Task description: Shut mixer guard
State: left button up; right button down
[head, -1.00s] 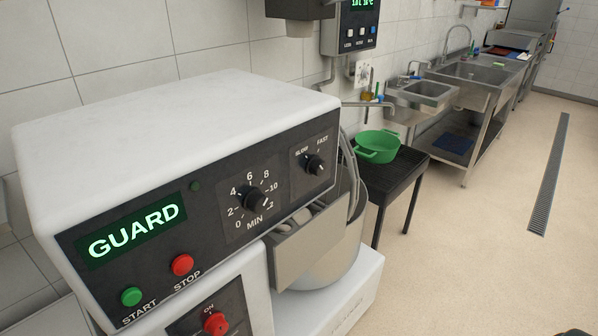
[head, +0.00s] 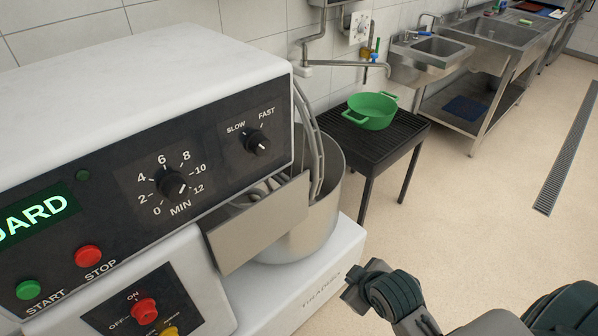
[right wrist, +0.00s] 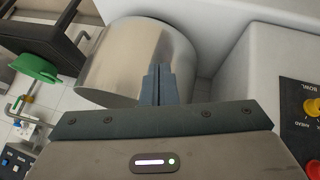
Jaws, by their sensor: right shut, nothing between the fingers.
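The mixer (head: 140,75) is a white machine with a black control panel at the left of the head view. Its green display (head: 35,215) reads "GUARD", partly cut off now. The guard's curved wire bars (head: 312,140) rise along the far side of the steel bowl (head: 328,205). A flat grey plate (head: 255,228) hangs in front of the bowl. My right gripper (head: 356,284) is shut and empty, to the right of the mixer base and apart from the guard. In the right wrist view its closed fingers (right wrist: 158,84) point toward the bowl (right wrist: 135,60). My left gripper is not in view.
A green pot (head: 371,112) stands on a black slatted table (head: 385,135) behind the bowl. Steel sinks (head: 440,55) line the wall beyond. A faucet pipe (head: 345,65) sticks out above the table. The floor at the right is clear, with a drain grate (head: 570,150).

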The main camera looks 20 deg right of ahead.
jog(key=w+r+n+t+y, duration=0.1)
jog(key=w+r+n+t, duration=0.45)
jog(key=w+r, duration=0.5)
jog(key=n+t+y, duration=0.1)
jog(key=n+t, duration=0.4)
jog(key=n, duration=0.2)
send_near(300, 130)
jog(key=shift+n, duration=0.25)
jog(key=w+p, duration=0.1)
jog(key=w, duration=0.1)
jog(key=w+a+r+p, duration=0.1)
jog(key=w, duration=0.1)
jog(key=w+a+r, duration=0.1)
jog(key=w, duration=0.1)
jog(key=shift+w+p, duration=0.2)
jog(key=shift+p, duration=0.2)
jog(key=shift+w+f, duration=0.15)
jog(key=shift+w, duration=0.4)
